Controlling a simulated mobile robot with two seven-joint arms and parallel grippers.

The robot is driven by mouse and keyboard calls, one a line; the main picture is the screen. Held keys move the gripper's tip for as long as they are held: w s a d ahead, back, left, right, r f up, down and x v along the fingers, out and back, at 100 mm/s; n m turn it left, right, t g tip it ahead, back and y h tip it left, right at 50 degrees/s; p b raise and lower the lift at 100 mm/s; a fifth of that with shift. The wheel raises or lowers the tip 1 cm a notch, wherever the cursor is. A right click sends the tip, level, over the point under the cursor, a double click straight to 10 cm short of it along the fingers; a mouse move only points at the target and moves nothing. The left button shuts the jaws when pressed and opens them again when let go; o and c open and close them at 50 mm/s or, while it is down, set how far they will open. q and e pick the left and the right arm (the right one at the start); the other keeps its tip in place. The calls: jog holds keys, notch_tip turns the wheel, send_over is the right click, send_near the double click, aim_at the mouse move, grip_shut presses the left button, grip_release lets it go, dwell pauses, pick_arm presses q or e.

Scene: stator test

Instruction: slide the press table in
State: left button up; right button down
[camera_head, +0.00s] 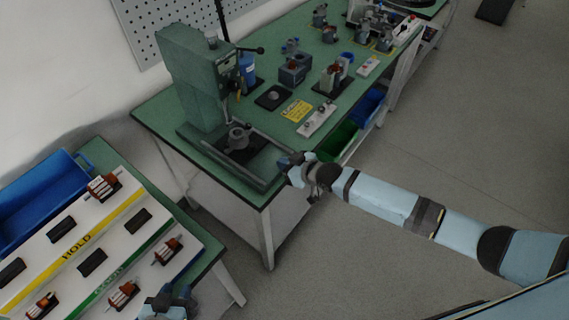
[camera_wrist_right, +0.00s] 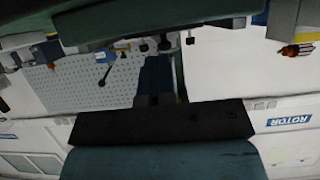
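The green press (camera_head: 200,85) stands on the green bench at the back left. A green bar (camera_head: 232,164) runs along the front left of the rails. My right gripper (camera_head: 289,162) is at the front right end of the rails, close to or touching that end. In the right wrist view its fingers (camera_wrist_right: 158,78) look closed together, with nothing seen between them. My left gripper (camera_head: 168,302) is at the bottom edge, partly cut off.
Red-topped parts (camera_head: 104,186) and dark pads sit on a white board marked HOLD, beside a blue bin (camera_head: 40,200). A yellow label (camera_head: 296,110) and a white button box (camera_head: 317,119) lie right of the press. A green bin (camera_head: 337,141) is below the bench edge.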

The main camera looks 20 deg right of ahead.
jog(key=shift+w+a, duration=0.1)
jog(key=shift+w+a+b, duration=0.35)
jog(key=shift+w+b, duration=0.05)
jog(key=shift+w, duration=0.05)
jog(key=shift+w+a, duration=0.45)
jog(key=shift+w, duration=0.15)
jog(key=shift+w+a+b, duration=0.35)
jog(key=shift+w+b, duration=0.1)
jog(key=shift+b, duration=0.1)
jog(key=shift+w+a+b, duration=0.35)
jog(key=shift+w+a, duration=0.25)
jog(key=shift+w, duration=0.05)
